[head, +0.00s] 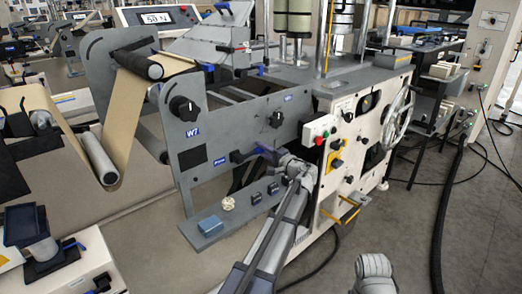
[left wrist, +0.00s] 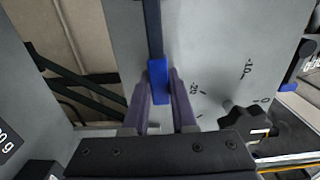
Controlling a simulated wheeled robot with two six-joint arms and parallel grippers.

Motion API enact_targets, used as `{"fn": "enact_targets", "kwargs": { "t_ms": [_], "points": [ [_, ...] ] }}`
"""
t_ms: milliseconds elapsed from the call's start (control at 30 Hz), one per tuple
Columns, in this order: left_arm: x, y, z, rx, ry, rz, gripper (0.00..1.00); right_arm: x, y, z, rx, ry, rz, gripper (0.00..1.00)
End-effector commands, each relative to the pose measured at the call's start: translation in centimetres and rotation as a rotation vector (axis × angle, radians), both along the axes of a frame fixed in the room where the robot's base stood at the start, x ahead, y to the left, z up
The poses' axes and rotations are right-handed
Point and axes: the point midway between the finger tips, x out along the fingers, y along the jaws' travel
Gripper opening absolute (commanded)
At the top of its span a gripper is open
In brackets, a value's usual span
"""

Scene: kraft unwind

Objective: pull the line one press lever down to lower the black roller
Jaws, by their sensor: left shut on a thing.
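The press lever is a dark bar with a blue grip end (left wrist: 158,88), seen close in the left wrist view. In the head view my left gripper (head: 270,153) is at the grey machine's front, beside the W7 panel, and largely covers the lever there. In the left wrist view the two fingers of my left gripper (left wrist: 161,82) are shut on the blue grip, one on each side. A black roller (head: 140,65) sits at the upper left of the machine with kraft paper (head: 130,110) running by it.
Black knobs (head: 184,108) stick out of the grey plate. A cream panel (head: 350,145) with buttons and a handwheel (head: 398,117) stands to the right. Floor at right is mostly open, with black cables.

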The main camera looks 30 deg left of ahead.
Motion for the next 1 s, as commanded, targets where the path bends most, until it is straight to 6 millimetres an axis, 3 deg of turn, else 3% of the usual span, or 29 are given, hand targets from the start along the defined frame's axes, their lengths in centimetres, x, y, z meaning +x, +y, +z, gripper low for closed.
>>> {"fn": "enact_targets", "kwargs": {
  "t_ms": [600, 633, 867, 1000],
  "points": [
    [-0.05, -0.11, -0.47, 0.008, 0.031, -0.001, 0.00, 0.00, -0.02, -0.36, -0.001, 0.000, 0.000, 0.59],
    [-0.05, -0.11, -0.47, 0.008, 0.031, -0.001, 0.28, 0.00, -0.02, -0.37, -0.001, 0.000, 0.000, 0.59],
    [-0.03, -0.06, -0.40, 0.010, 0.030, -0.001, 0.54, 0.01, -0.02, -0.35, -0.001, 0.000, 0.000, 0.59],
    [-0.02, -0.04, -0.36, 0.011, 0.030, -0.001, 0.55, 0.01, -0.01, -0.33, -0.001, 0.000, 0.000, 0.59]
  ]
}}
